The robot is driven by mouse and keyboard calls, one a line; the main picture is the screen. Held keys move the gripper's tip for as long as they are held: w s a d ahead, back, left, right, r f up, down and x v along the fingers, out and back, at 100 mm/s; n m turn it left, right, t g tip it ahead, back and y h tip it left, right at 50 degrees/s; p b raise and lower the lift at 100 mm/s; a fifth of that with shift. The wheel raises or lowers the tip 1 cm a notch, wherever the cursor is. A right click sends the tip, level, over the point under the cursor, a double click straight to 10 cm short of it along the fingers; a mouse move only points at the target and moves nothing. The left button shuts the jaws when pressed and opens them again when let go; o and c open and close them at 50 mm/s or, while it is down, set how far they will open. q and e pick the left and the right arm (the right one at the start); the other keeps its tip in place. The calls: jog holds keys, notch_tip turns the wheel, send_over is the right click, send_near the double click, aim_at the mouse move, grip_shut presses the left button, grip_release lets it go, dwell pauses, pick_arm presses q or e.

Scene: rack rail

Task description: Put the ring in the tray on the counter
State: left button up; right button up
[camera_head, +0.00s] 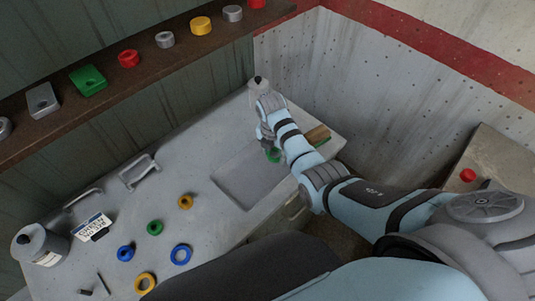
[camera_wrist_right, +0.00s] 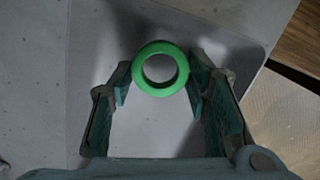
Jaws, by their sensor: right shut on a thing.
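A green ring (camera_head: 273,155) is in my right gripper (camera_head: 268,147), above the far right part of a shallow grey tray (camera_head: 240,185) set on the counter. In the right wrist view the green ring (camera_wrist_right: 161,69) sits between the two fingertips of my right gripper (camera_wrist_right: 160,78), its hole facing the camera. The tray's rounded corner shows behind it. I cannot tell the exact height of the ring above the tray floor. My left gripper is not in view.
A brown block (camera_head: 318,134) lies beyond the tray. A grey canister (camera_head: 40,245) stands at left. A shelf (camera_head: 140,75) with colored parts runs along the wall.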

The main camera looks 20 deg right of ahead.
jog(key=shift+f, duration=0.85)
jog(key=shift+f, duration=0.1)
jog(key=o, duration=1.2)
jog(key=shift+c, duration=0.2)
notch_tip(320, 180, up, 3)
jog(key=shift+a+r+p, duration=0.1)
jog(key=shift+a+p, duration=0.05)
jog(key=shift+p, duration=0.35)
notch_tip(320, 180, up, 9)
jog(key=shift+s+a, duration=0.45)
